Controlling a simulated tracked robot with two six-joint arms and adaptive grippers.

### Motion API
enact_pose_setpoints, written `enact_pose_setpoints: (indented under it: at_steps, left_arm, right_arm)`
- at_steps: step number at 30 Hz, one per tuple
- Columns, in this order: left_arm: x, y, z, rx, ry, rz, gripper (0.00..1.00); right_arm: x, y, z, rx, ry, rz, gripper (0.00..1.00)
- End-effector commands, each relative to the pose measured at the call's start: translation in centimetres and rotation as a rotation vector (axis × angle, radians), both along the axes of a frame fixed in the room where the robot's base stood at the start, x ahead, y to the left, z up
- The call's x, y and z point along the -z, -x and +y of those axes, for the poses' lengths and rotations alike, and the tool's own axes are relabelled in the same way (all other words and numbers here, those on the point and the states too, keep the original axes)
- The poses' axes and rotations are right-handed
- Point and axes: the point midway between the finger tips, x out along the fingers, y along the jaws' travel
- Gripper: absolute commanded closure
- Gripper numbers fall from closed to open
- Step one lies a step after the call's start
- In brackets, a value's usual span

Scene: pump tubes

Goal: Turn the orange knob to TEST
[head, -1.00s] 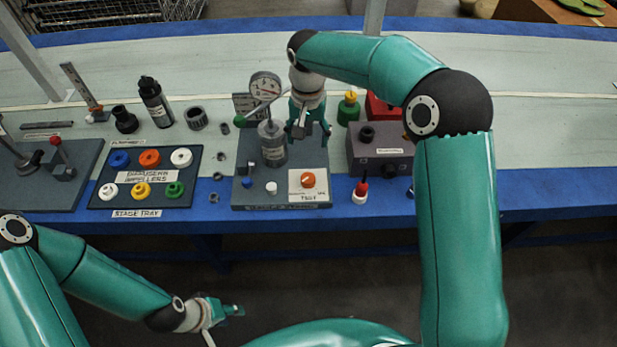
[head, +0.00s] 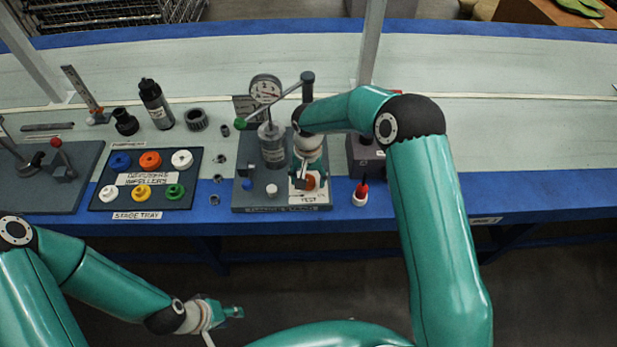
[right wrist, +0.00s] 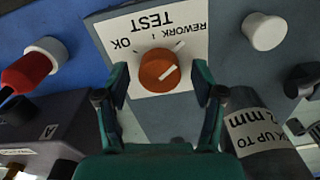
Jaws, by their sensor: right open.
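The orange knob (right wrist: 159,71) sits on a white label plate (right wrist: 150,28) reading OK, TEST and REWORK, upside down in the right wrist view. A white line on the knob runs diagonally, its upper end toward the REWORK side rather than TEST. My right gripper (right wrist: 160,76) is open, with a fingertip on each side of the knob in the picture. I see no clear contact and cannot tell how far above it the tips are. In the head view the right gripper (head: 306,182) partly covers the knob (head: 310,183). My left gripper (head: 230,312) hangs before the table; its jaw state is unclear.
A metal cylinder (head: 272,150) and dial gauge (head: 265,90) stand behind the knob on the same base. A white button (right wrist: 264,31) sits beside the plate.

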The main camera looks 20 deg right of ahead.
Motion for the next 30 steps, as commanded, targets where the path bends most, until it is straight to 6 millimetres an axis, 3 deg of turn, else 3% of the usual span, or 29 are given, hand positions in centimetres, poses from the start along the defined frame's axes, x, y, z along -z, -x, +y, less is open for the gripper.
enact_pose_setpoints:
  at_steps: [8,19,30]
  left_arm:
    - [0.0,0.0,0.0,0.0,0.0,0.0,0.6]
    - [0.0,0.0,0.0,0.0,0.0,0.0,0.6]
    - [0.38,0.0,0.0,0.0,0.0,0.0,0.6]
  right_arm:
    - [0.13,0.0,-0.1,0.001,0.0,-0.001,0.32]
    - [0.11,0.02,-0.15,0.001,0.0,0.0,0.92]
    - [0.17,0.01,-0.15,-0.048,0.0,-0.001,0.92]
